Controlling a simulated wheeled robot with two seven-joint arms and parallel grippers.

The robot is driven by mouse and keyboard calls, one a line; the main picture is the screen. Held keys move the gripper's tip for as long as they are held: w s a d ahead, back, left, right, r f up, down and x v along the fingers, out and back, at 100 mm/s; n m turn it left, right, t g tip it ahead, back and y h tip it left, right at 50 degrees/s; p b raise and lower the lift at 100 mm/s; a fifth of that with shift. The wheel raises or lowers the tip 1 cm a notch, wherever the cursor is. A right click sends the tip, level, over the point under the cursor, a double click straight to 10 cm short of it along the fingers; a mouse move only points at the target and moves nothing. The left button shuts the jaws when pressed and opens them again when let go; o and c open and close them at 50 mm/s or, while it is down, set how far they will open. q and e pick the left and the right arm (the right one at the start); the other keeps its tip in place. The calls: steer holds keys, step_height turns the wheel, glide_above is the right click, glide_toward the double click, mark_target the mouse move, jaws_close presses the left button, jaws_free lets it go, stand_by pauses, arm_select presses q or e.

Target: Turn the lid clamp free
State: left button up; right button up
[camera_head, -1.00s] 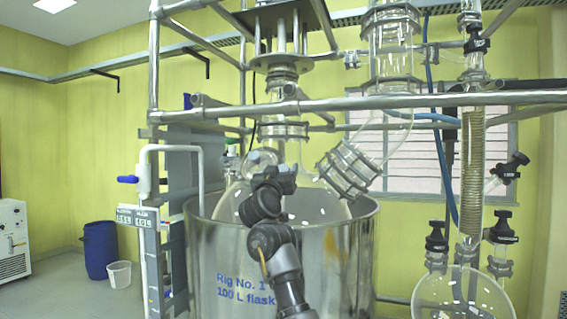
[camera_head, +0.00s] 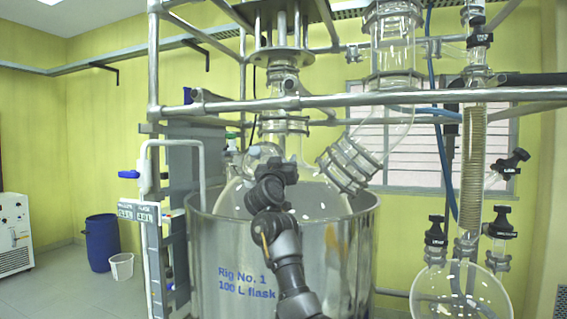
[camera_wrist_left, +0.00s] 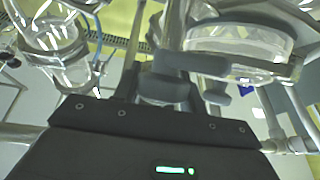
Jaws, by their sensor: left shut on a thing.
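My left gripper (camera_head: 266,160) is at the glass flask's upper side, in front of a small glass port (camera_head: 258,152). In the left wrist view its dark fingers (camera_wrist_left: 190,88) are closed around a small grey piece, which looks like the lid clamp (camera_wrist_left: 192,62), just below a round glass lid or flange (camera_wrist_left: 240,40). The fingers and wrist hide most of the clamp, so its angle is unclear. In the head view the clamp is hidden behind my wrist. The large glass flask (camera_head: 312,200) sits inside a steel vessel (camera_head: 210,240). My right gripper is not in view.
A horizontal steel rail (camera_head: 400,99) crosses above my left gripper. A clamped glass elbow (camera_head: 350,163) stands close on the right. Glass columns and a receiving flask (camera_head: 460,295) are farther right. A white pipe (camera_head: 172,142) and blue-handled valve (camera_head: 129,174) are left.

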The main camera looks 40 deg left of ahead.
arm_select(q)
steer(key=n+g+y+p, duration=0.1)
steer(key=p, duration=0.1)
steer(key=n+g+y+p, duration=0.1)
steer(key=n+y+p, duration=0.1)
steer(key=shift+r, duration=0.35)
steer(key=shift+a+f+n+g+y+p, duration=0.2)
steer(key=shift+n+g+y+p, duration=0.35)
steer(key=shift+n, duration=0.35)
steer(key=shift+s+f, duration=0.1)
steer(key=shift+f, duration=0.1)
steer(key=o, duration=1)
steer(key=shift+c, duration=0.2)
steer(key=shift+s+d+f+b, duration=0.25)
steer(key=shift+s+f+b, duration=0.05)
steer(key=shift+f+b, duration=0.05)
steer(key=b+v, duration=0.2)
steer(key=v, duration=0.8)
steer(key=shift+b, duration=0.3)
